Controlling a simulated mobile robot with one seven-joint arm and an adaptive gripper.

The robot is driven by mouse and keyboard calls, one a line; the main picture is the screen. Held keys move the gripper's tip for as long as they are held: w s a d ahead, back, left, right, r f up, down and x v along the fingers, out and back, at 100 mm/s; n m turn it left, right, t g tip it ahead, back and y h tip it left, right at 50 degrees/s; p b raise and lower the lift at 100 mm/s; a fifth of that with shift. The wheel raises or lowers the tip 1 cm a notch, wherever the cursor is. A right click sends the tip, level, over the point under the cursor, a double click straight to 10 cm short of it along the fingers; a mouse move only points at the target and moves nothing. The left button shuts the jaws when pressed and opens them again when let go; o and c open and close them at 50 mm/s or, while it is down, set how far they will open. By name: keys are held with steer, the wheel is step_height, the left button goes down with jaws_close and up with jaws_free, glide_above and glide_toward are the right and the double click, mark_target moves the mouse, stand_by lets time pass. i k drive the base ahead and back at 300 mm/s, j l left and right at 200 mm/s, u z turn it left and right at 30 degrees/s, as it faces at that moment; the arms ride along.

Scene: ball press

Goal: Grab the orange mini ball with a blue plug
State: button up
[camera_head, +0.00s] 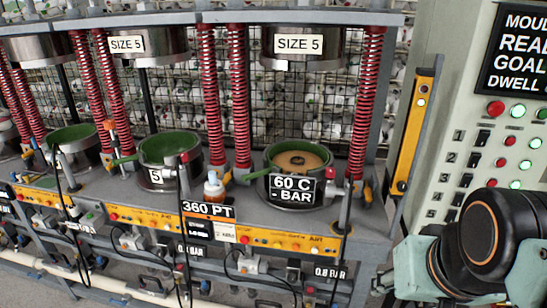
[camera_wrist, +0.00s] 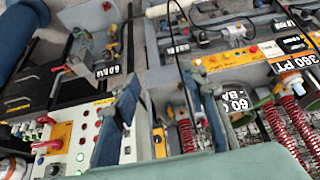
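No orange mini ball with a blue plug can be made out for certain. In the head view, a small orange and white item (camera_head: 213,188) with a bluish top stands on the press bench between two moulds; it is too small to identify. In the wrist view, a white and orange rounded thing (camera_wrist: 14,168) is cut off at the lower left corner; I cannot tell what it is. My gripper (camera_wrist: 165,88) shows in the wrist view with its two blue-grey fingers wide apart and nothing between them. In the head view only part of my arm shows, at the lower right.
The right mould (camera_head: 298,160) holds a tan disc, beside another green-lined mould (camera_head: 170,150). Red springs (camera_head: 367,100) and SIZE 5 press heads (camera_head: 303,45) stand over the bench. A control panel (camera_head: 480,110) is at the right. Cables hang along the bench front.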

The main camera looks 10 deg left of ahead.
mark_target(214, 193)
steer(key=i+j, duration=0.15)
steer(key=j, duration=0.25)
steer(key=i+j, duration=0.1)
steer(key=j, duration=0.3)
steer(key=i+j, duration=0.15)
steer(key=j, duration=0.25)
steer(key=i+j, duration=0.1)
steer(key=j, duration=0.3)
